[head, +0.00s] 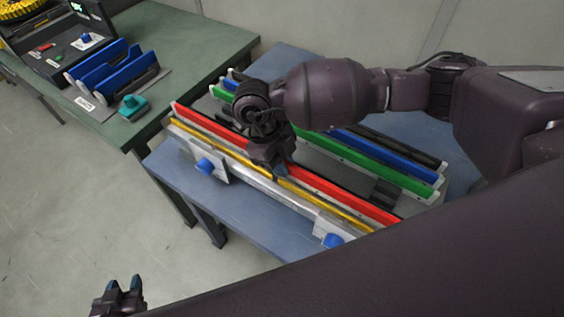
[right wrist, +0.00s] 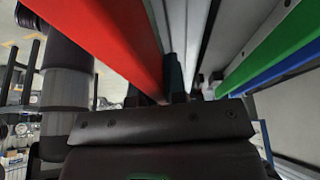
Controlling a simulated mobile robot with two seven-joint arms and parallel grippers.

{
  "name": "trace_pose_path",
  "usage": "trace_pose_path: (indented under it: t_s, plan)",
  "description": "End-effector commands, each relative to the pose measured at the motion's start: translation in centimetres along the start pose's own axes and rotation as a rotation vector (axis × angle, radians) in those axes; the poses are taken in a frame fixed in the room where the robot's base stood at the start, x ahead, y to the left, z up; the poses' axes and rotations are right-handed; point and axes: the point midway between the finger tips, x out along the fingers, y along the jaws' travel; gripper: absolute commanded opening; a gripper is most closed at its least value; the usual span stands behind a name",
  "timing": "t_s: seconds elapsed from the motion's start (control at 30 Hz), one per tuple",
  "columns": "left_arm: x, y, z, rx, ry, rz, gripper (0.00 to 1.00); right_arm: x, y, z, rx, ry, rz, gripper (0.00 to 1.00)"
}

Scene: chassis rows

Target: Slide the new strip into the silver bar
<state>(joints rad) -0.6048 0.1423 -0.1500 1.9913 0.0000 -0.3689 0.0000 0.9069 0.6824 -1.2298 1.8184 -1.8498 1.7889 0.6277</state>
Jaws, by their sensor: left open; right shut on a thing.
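A long red strip (head: 335,190) runs diagonally along the blue table, just behind a yellow strip (head: 325,208). The silver bar (head: 262,184) lies in front of them, parallel, with clamp plates and blue knobs. My right gripper (head: 281,170) reaches down over the middle of the red strip and is shut on it. In the right wrist view the red strip (right wrist: 110,40) runs down between the fingertips (right wrist: 156,98). The gripper hides part of the strip, and I cannot tell whether its lower edge is seated. My left gripper (head: 123,285) is open and empty at bottom left, over the floor.
Behind the red strip lie parallel bars with green (head: 375,170), blue (head: 390,156) and black strips. A green table (head: 185,45) at the left holds a rack of blue pieces (head: 110,68), a teal block (head: 133,106) and a black case. Floor is free at lower left.

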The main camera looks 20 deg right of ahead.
Motion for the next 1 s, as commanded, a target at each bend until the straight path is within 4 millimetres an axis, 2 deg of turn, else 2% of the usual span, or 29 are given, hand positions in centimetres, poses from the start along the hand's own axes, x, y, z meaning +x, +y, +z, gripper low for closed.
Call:
trace_pose_path:
  t_s: [0.37,0.4,0.57,1.0]
  plan:
    - [0.26,0.05,0.68,0.000,-0.005,0.000,0.43,0.72,-0.01,0.33,0.000,-0.001,0.000,0.00]
    - [0.25,0.05,0.58,0.000,-0.004,0.000,0.43,0.64,-0.01,0.30,0.000,-0.001,0.000,0.19]
    - [0.31,0.05,0.46,0.001,-0.002,0.001,0.43,0.68,-0.08,0.28,0.002,0.000,-0.001,0.42]
    - [0.48,0.07,0.22,0.002,0.003,0.002,0.43,0.81,-0.44,0.27,0.010,0.002,-0.007,0.42]
